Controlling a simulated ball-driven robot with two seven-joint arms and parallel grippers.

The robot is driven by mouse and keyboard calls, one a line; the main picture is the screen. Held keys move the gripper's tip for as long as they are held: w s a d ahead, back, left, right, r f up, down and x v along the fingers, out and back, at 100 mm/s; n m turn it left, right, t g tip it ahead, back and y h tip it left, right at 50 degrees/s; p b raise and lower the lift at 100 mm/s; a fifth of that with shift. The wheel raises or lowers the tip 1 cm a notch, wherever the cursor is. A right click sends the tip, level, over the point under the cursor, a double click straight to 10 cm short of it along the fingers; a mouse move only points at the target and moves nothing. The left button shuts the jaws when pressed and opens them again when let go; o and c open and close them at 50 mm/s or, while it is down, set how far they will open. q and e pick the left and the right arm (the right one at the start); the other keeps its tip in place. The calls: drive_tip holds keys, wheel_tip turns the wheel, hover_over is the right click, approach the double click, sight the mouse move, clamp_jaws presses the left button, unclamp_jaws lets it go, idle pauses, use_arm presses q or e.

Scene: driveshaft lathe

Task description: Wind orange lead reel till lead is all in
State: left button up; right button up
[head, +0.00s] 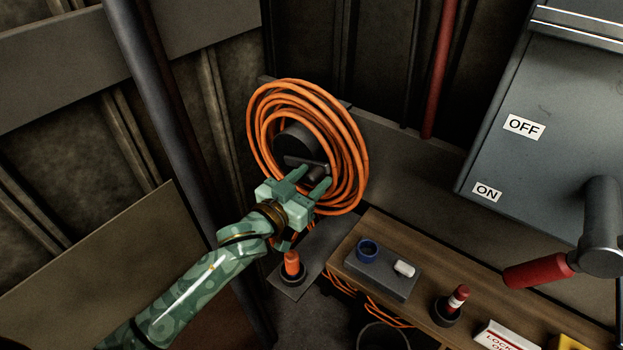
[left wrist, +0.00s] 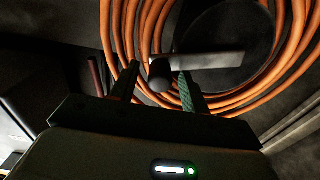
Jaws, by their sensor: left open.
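The orange lead reel (head: 349,135) hangs on the wall with several loops of orange lead around a dark hub (head: 291,141). A crank arm with a dark handle knob (head: 315,173) sits on the front of the hub. My left gripper (head: 312,176) is open at the handle, with its fingers pointing at the reel. In the left wrist view the knob (left wrist: 161,75) shows between the two open fingers (left wrist: 158,85), and the crank arm (left wrist: 205,59) runs to the right from it. More orange lead (head: 385,313) lies below the bench. My right gripper is out of view.
An orange plug (head: 291,263) stands in a dark holder below the reel. A wooden bench (head: 420,262) holds a grey block with a blue ring (head: 368,250), and a red-topped item (head: 458,298). A grey switch box (head: 556,120) with a red-handled lever (head: 540,270) is at right. A pole (head: 165,110) stands left.

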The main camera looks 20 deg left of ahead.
use_arm(q)
drive_tip(key=shift+w+d, duration=0.1)
drive_tip(key=shift+w, duration=0.2)
clamp_jaws()
drive_tip(key=shift+d+f+m+p, duration=0.15)
drive_tip(key=shift+f+m+p, duration=0.2)
drive_tip(key=shift+m, duration=0.25)
wheel_tip(320, 180, down, 2)
drive_tip(key=shift+s+d+f+m, duration=0.1)
drive_tip(key=shift+m, duration=1.1)
unclamp_jaws()
